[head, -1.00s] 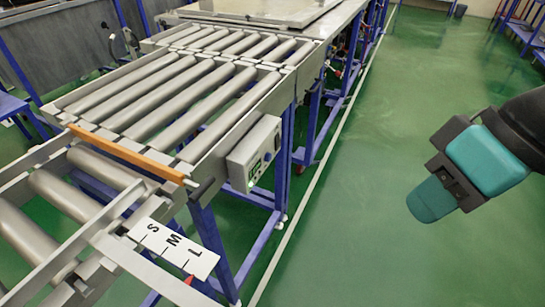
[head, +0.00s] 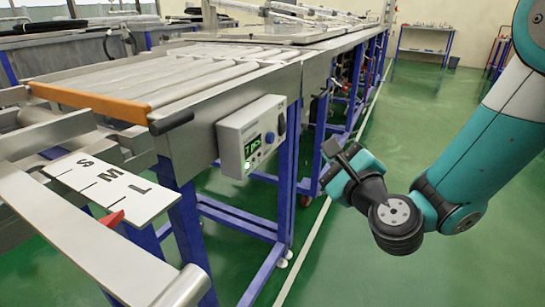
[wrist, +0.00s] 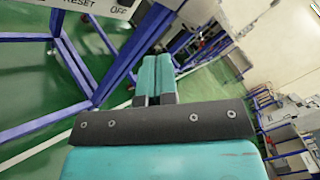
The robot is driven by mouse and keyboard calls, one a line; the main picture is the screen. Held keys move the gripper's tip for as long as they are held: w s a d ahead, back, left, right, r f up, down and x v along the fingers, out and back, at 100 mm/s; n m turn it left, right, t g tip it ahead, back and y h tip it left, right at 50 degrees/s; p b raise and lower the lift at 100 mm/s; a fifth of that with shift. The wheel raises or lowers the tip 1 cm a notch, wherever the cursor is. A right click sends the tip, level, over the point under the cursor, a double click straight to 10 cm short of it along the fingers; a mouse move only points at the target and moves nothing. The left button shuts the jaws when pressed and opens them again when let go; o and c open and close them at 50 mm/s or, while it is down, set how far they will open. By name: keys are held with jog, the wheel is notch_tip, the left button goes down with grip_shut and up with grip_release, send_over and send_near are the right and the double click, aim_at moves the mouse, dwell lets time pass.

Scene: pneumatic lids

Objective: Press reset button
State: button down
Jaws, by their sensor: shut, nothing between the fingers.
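A grey control box (head: 250,135) is fixed to the side of the roller conveyor.
The conveyor's blue legs (head: 292,170) stand below and beside the box. An orange bar (head: 88,101) and a white S-M-L scale plate (head: 112,190) with a red pointer are at the left. The green floor (head: 400,120) on the right is open.

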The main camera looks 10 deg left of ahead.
aim_at(271, 138)
jog(key=shift+w+d+f, duration=0.1)
jog(key=shift+d+f, duration=0.05)
jog(key=w+a+p, duration=0.3)
jog(key=a+p, duration=0.5)
jog(key=p, duration=0.7)
jog(key=shift+a, duration=0.15)
jog(key=shift+a+p, duration=0.15)
jog(key=shift+p, duration=0.4)
dwell(1.6)
jog(key=shift+w+a+p, duration=0.15)
jog(key=shift+a+p, duration=0.15)
jog(key=shift+p, duration=0.4)
